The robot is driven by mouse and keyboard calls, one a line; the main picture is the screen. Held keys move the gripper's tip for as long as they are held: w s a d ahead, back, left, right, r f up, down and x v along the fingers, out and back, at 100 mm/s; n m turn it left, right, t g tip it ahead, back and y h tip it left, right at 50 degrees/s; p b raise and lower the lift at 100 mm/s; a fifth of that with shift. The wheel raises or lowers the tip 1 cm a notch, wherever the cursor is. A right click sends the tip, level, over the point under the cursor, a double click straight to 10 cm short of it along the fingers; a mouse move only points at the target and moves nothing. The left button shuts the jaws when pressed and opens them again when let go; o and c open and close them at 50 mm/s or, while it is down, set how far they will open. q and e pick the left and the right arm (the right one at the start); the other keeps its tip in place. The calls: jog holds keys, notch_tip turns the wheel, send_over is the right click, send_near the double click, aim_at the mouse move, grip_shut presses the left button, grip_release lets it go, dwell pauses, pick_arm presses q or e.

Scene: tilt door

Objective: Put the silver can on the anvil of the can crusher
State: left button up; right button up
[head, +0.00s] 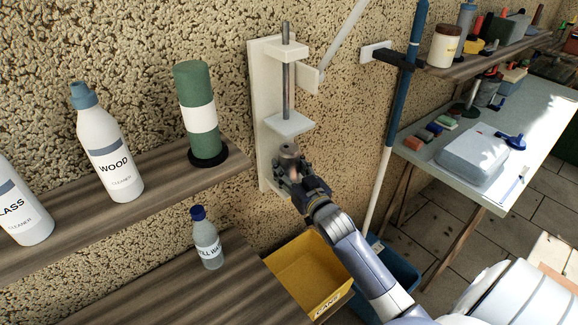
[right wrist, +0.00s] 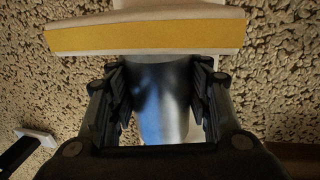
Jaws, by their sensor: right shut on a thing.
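The can crusher (head: 256,95) is a white frame on the wall with a metal rod and a pressing plate (head: 289,124). My right gripper (head: 290,168) is shut on the silver can (head: 288,151), just below that plate. In the right wrist view, my gripper's fingers (right wrist: 161,105) flank the shiny can (right wrist: 165,95). That view seems upside down. A pale plate with a yellow front edge (right wrist: 150,37), apparently the anvil, meets the can's end there; I cannot tell whether they touch. My gripper mostly hides the anvil in the head view. My left gripper is out of view.
A wooden shelf (head: 150,185) at left holds a green canister (head: 193,85) and cleaner bottles (head: 105,145). A small bottle (head: 207,240) stands lower. A yellow bin (head: 300,270) is under the crusher, beside a blue bin (head: 398,270). A blue and white pole (head: 385,160) stands right.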

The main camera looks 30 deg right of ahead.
jog(key=shift+f, duration=0.15)
jog(key=o, duration=1)
jog(key=shift+s, duration=0.1)
jog(key=shift+s+a+r+b, duration=0.1)
jog(key=shift+s+a+b, duration=0.2)
jog(key=shift+s, duration=1.65)
jog(key=shift+s+a+r+b, duration=0.15)
jog(key=shift+s+b, duration=0.2)
jog(key=shift+s, duration=1.65)
jog(key=shift+s+a+f+b, duration=0.1)
jog(key=shift+s+a+b, duration=0.2)
jog(key=shift+s, duration=1.65)
